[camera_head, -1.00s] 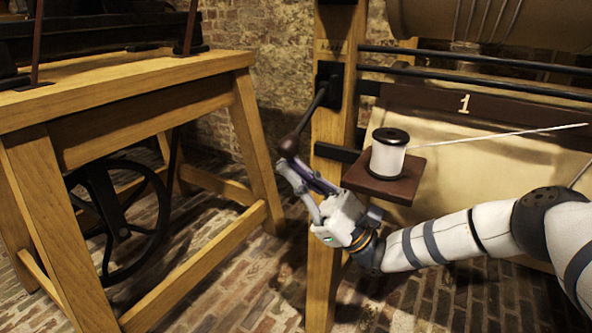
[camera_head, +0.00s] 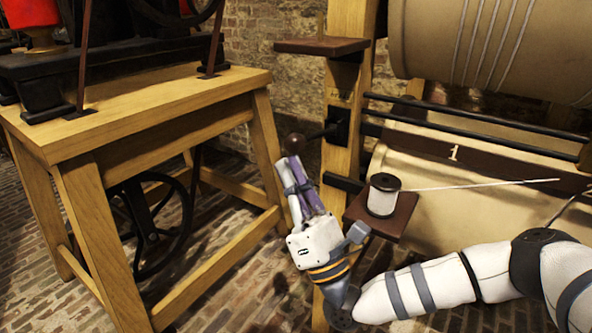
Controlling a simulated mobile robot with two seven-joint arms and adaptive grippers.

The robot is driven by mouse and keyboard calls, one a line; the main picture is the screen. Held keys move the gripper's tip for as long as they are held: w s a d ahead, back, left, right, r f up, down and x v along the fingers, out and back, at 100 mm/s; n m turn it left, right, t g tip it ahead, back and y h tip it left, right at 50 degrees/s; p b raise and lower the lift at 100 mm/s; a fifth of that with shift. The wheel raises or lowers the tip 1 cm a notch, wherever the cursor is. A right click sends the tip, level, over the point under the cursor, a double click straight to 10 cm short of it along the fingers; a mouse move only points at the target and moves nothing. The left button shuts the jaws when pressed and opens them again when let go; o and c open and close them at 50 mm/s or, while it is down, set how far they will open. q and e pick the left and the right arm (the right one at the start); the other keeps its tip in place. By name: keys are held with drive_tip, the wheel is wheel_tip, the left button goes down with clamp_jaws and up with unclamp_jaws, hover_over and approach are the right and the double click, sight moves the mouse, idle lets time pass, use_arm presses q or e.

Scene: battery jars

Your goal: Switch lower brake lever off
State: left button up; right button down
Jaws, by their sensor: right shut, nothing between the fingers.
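The brake lever is a dark rod with a round brown knob (camera_head: 294,143). It comes out of a black pivot block (camera_head: 338,125) on the upright wooden post (camera_head: 347,90) and points left, sloping slightly down. My right gripper (camera_head: 291,162) is shut and empty, pointing up just below the knob. Its fingertips are at the knob's underside and seem to touch it. Whether there is a small gap I cannot tell. My left gripper is out of view.
A white spool (camera_head: 383,198) stands on a small brown shelf (camera_head: 407,214) right of the post, its thread running right. Another brown shelf (camera_head: 322,46) is higher up. Large rollers (camera_head: 490,40) and black bars fill the right. A wooden workbench (camera_head: 150,100) stands left.

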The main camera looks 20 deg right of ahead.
sight(290, 143)
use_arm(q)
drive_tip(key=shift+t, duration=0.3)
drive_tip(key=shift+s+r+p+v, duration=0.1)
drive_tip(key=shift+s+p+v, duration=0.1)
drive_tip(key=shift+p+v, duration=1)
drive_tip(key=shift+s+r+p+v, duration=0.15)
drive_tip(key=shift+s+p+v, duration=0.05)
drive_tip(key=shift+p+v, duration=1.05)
use_arm(e)
drive_tip(key=shift+r+m+h, duration=2.2)
drive_tip(key=shift+r+m, duration=0.2)
drive_tip(key=shift+r, duration=0.1)
drive_tip(key=shift+d+r, duration=0.1)
drive_tip(key=shift+r, duration=0.05)
